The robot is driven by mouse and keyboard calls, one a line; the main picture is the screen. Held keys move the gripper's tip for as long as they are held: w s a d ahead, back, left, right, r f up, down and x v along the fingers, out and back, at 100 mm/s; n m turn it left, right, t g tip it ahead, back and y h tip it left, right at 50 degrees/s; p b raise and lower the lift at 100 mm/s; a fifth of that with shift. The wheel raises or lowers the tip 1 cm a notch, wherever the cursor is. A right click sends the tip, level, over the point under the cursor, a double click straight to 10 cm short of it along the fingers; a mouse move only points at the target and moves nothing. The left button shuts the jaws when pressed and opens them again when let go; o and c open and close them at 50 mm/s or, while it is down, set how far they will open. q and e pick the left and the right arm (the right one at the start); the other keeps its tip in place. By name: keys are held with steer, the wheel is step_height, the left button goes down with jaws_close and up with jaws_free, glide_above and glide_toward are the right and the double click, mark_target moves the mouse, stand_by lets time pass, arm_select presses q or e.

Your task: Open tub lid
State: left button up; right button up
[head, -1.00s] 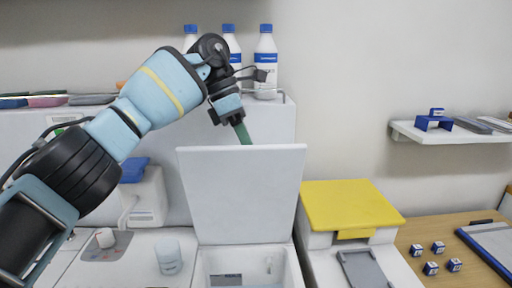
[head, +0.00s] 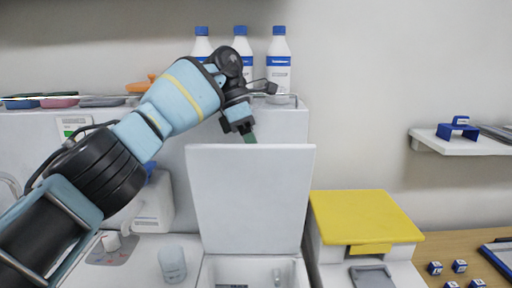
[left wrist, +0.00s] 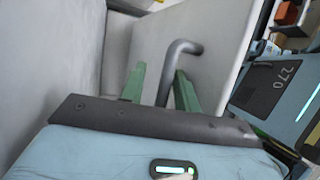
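The white tub (head: 212,268) stands on the counter with its lid (head: 250,200) raised upright. In the head view my left gripper (head: 250,138) is at the lid's top edge, its green fingertips partly hidden behind the lid. In the left wrist view my left gripper (left wrist: 158,82) has its two green fingers apart. A grey bent bar (left wrist: 185,45) against a white panel runs down between the fingers, with a gap visible beside it. I cannot tell whether a finger touches it. My right gripper is not in view.
White bottles with blue caps (head: 278,70) stand on the ledge behind. A bin with a yellow lid (head: 365,215) is right of the tub. A wall shelf (head: 470,146) is at the right.

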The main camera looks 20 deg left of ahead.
mark_target(256, 145)
arm_select(q)
steer(key=shift+s+r, duration=0.15)
steer(key=shift+r, duration=0.3)
steer(key=shift+r+b, duration=0.35)
steer(key=shift+r, duration=1.3)
steer(key=shift+d, duration=0.1)
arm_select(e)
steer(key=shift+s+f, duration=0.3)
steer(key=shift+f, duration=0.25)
arm_select(q)
steer(key=shift+s+d, duration=0.1)
steer(key=shift+s, duration=0.15)
